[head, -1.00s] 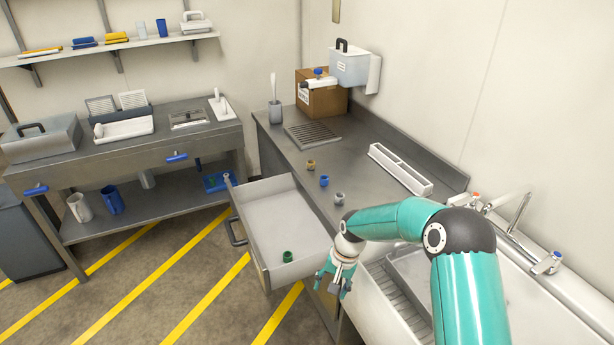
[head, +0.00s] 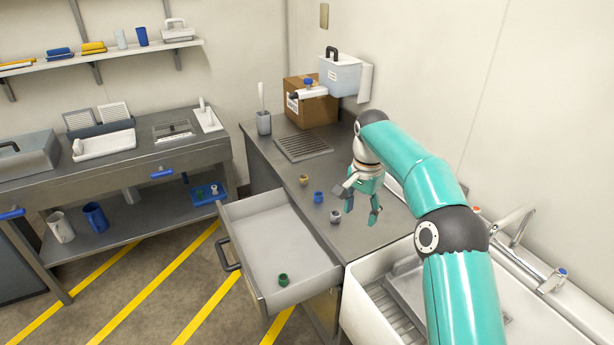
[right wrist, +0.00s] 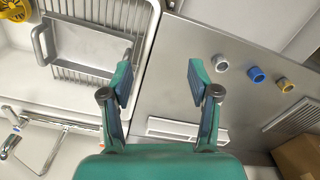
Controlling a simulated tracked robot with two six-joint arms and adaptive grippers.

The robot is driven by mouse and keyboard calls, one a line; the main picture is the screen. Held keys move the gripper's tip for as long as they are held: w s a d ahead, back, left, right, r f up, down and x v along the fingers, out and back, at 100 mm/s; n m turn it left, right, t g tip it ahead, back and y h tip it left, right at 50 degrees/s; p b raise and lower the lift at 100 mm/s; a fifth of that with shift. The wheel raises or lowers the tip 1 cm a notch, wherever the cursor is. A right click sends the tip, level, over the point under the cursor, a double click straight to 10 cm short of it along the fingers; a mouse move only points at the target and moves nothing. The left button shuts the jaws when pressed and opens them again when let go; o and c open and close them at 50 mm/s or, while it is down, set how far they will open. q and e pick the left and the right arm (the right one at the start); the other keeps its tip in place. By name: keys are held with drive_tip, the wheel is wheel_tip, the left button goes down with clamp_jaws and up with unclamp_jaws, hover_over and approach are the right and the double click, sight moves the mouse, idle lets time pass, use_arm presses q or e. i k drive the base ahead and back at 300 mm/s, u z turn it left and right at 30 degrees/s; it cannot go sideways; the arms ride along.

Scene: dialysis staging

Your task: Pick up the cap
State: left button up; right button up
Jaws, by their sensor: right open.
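Three small caps stand in a row on the steel counter (head: 290,152): a yellow-brown cap (head: 303,180), a blue cap (head: 319,197) and a grey cap (head: 335,216). A green cap (head: 283,280) lies in the open drawer (head: 262,238). Which one is the task's cap I cannot tell. My right gripper (head: 356,204) is open and empty above the counter, close to the grey cap. In the right wrist view, the grey cap (right wrist: 220,63) is just right of the right finger, with the blue (right wrist: 256,75) and yellow (right wrist: 284,85) caps beyond. My left gripper is out of view.
The sink (head: 400,290) with its tap (head: 520,222) lies right of the drawer. A drain grille (head: 302,147), a cardboard box (head: 318,108) and a grey cup (head: 264,122) stand at the counter's far end. A long white tray (right wrist: 175,130) lies near the wall.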

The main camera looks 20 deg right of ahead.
sight(303, 179)
drive_tip(key=i, duration=1.25)
drive_tip(key=u, duration=0.1)
